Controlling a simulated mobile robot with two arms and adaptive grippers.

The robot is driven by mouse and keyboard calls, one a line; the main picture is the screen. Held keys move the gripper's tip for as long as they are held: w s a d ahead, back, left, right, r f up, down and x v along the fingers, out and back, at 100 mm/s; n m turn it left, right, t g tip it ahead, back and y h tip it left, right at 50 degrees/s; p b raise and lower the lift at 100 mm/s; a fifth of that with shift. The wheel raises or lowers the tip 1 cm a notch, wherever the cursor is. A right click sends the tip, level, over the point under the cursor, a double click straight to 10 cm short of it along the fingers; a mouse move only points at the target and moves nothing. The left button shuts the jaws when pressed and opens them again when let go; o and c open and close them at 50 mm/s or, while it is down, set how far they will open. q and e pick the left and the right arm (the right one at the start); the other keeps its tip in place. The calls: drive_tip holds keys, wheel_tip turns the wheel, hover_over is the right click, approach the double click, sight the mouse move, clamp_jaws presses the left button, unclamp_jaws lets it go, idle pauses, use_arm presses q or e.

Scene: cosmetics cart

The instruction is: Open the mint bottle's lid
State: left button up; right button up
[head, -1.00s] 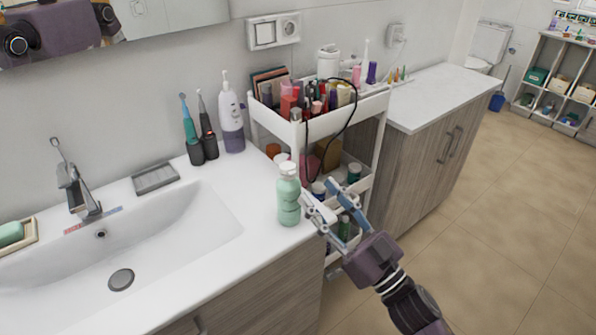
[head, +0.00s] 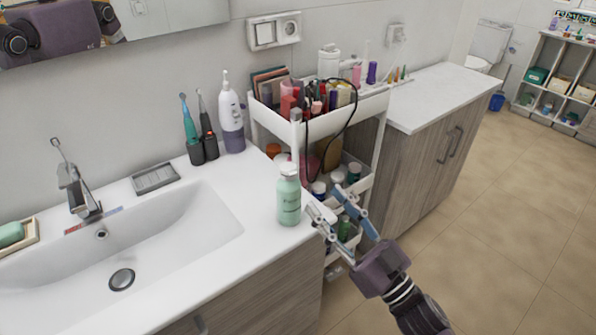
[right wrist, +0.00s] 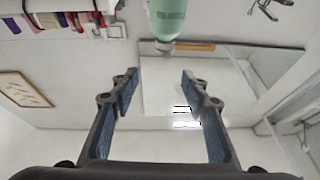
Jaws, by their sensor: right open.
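My left gripper is not in view.
A white cart (head: 322,126) full of cosmetics stands right behind the bottle, a black cable hanging over its side. The sink (head: 150,235) lies to the left. The floor to the right is clear.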

drive_tip(key=v, duration=1.1)
drive_tip(key=shift+d, duration=0.15)
